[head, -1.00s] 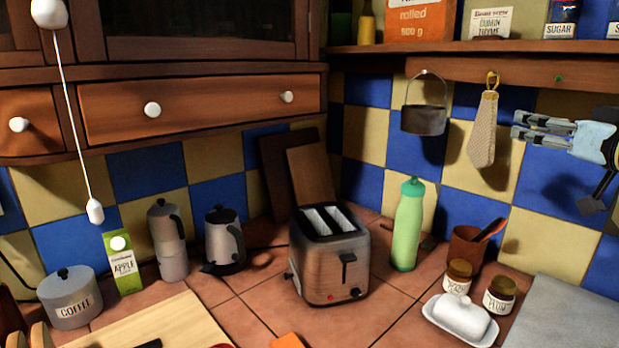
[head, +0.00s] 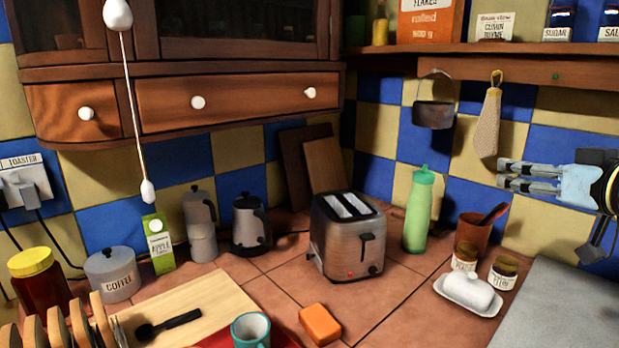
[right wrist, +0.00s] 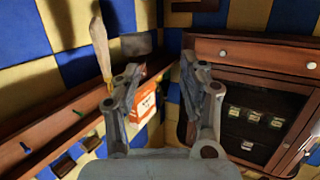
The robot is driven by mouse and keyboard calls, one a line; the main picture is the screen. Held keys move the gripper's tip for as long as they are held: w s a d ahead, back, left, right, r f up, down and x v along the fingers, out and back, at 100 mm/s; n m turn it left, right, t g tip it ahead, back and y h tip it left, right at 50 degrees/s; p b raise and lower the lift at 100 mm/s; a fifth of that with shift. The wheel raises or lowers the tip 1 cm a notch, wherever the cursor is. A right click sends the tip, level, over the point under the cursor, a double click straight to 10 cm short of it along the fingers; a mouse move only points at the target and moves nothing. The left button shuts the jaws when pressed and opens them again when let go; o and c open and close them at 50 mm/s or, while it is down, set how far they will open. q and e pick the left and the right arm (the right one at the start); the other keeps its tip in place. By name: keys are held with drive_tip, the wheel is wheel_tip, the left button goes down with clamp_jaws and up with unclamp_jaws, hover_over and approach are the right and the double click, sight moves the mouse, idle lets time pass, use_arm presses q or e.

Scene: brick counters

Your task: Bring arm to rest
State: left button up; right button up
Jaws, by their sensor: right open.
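My right gripper (head: 512,175) is in the air at the right of the head view, in front of the tiled wall and below the shelf. It points left, and its two fingers are apart with nothing between them. In the right wrist view the open fingers (right wrist: 160,90) frame the scene beyond, where an orange box (right wrist: 146,102) shows behind them. My left gripper is not in the head view.
A toaster (head: 348,243), green bottle (head: 419,212), butter dish (head: 467,300) and jars stand on the tiled counter below. A pot (head: 433,114) and a mitt (head: 487,122) hang left of my right gripper. A shelf (head: 470,61) runs above.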

drive_tip(key=s+a+f+g+h, duration=0.1)
drive_tip(key=s+a+f+g, duration=0.2)
drive_tip(key=s+f, duration=0.4)
drive_tip(key=s+a+f+g, duration=0.2)
drive_tip(key=s+a+f, duration=0.2)
drive_tip(key=s+f, duration=0.25)
drive_tip(key=s+f+m+g+h, duration=0.1)
drive_tip(key=s+f+g+h, duration=0.2)
drive_tip(key=s, duration=0.8)
drive_tip(key=s+f+m+g+h, duration=0.1)
drive_tip(key=s+f+g, duration=0.25)
drive_tip(key=s, duration=0.75)
wheel_tip(320, 180, down, 32)
drive_tip(key=d+g+b, duration=0.2)
drive_tip(key=b, duration=0.5)
use_arm(q)
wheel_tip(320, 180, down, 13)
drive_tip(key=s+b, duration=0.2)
drive_tip(key=b, duration=0.4)
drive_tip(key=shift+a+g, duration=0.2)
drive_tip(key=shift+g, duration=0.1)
use_arm(e)
drive_tip(key=s+d+f, duration=0.1)
drive_tip(key=s+f, duration=1.8)
drive_tip(key=f, duration=0.4)
drive_tip(key=shift+s+f+g+y, duration=0.25)
drive_tip(key=shift+s+g+y, duration=0.05)
drive_tip(key=shift+g, duration=0.15)
